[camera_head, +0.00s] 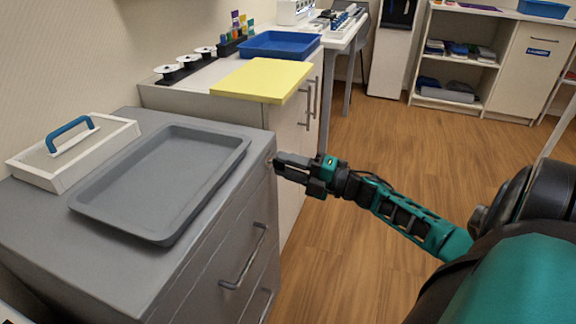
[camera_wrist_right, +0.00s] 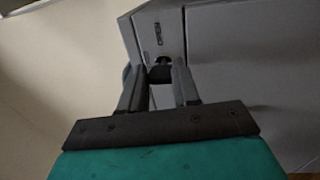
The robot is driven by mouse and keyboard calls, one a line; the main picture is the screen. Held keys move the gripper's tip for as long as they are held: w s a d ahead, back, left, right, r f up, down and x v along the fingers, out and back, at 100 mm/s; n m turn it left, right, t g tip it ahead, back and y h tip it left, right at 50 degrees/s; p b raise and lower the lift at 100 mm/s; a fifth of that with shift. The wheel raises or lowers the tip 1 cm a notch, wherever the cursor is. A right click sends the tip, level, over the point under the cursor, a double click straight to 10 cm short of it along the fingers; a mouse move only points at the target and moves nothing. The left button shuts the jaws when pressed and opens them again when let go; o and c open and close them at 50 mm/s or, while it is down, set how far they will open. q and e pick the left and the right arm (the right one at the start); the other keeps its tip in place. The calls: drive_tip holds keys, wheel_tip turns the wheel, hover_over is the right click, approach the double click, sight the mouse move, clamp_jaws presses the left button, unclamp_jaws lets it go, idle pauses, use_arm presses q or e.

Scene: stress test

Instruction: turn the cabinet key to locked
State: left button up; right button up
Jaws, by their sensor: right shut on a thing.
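The grey cabinet (camera_head: 235,225) with drawers stands at the left. My right gripper (camera_head: 277,162) reaches the upper far corner of its front. In the right wrist view the two fingers are closed around a small dark key (camera_wrist_right: 160,73) at the cabinet face (camera_wrist_right: 152,20). A label reading "OPEN" (camera_wrist_right: 157,33) is above the key. The key is mostly hidden between the fingers, and I cannot tell its exact angle. In the head view the fingers hide the key. My left gripper is not in view.
A grey tray (camera_head: 160,226) and a white box with a blue handle (camera_head: 40,178) lie on the cabinet. A yellow board (camera_head: 262,80) overhangs the white counter beyond, near a blue tray (camera_head: 280,36). Drawer handles (camera_head: 247,262) stick out below. The wooden floor at right is clear.

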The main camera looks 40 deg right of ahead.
drive_tip(key=o, duration=1)
drive_tip(key=shift+o, duration=0.2)
use_arm(q)
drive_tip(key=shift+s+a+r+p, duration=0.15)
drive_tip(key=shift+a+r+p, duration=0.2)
drive_tip(key=shift+p, duration=0.65)
use_arm(e)
drive_tip(key=v, duration=1.3)
